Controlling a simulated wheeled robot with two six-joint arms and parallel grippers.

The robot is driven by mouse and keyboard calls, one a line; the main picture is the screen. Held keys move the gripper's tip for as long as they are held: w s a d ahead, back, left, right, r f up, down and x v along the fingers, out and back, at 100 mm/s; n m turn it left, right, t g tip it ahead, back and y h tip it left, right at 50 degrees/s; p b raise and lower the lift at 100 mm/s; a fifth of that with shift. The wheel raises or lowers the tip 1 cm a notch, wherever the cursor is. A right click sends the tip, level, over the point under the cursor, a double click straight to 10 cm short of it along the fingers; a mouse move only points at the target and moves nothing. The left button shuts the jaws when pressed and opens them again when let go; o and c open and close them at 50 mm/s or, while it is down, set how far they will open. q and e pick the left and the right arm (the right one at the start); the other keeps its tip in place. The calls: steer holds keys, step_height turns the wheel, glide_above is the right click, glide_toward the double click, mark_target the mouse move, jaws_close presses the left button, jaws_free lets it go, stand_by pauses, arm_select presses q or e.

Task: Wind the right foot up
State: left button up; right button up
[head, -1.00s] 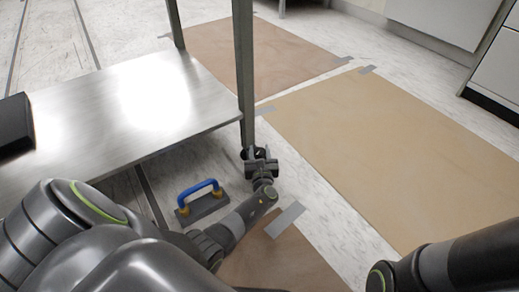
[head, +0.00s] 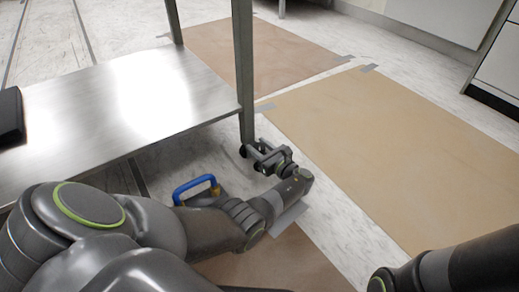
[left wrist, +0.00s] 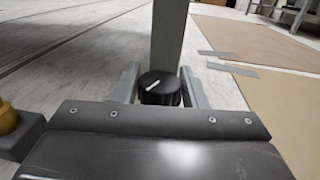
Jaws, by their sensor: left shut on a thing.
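The right foot is a black round knob (left wrist: 160,88) with a white mark, at the bottom of the grey table leg (head: 243,70). In the left wrist view it sits between the two fingers, under the leg (left wrist: 168,35). In the head view my left gripper (head: 258,154) reaches the foot from the lower right, low by the floor. It is shut on the foot, which it mostly hides there. My right gripper is out of view; only part of my right arm shows at the lower right.
A steel shelf (head: 100,105) extends left of the leg. A blue-handled block (head: 196,186) stands on the floor under my left arm, partly hidden. Brown floor sheets (head: 390,150) taped down with grey strips lie to the right. Floor right of the leg is clear.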

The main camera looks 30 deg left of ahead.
mark_target(264, 150)
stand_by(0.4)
arm_select(q)
steer(key=o, duration=1)
steer(key=shift+c, duration=0.2)
steer(key=shift+s+d+r, duration=0.1)
steer(key=shift+d, duration=0.3)
steer(key=p+v, duration=0.2)
steer(key=v, duration=0.5)
steer(key=shift+d+r, duration=0.1)
steer(key=v, duration=0.9)
steer(key=shift+d, duration=0.15)
steer(key=shift+p, duration=0.3)
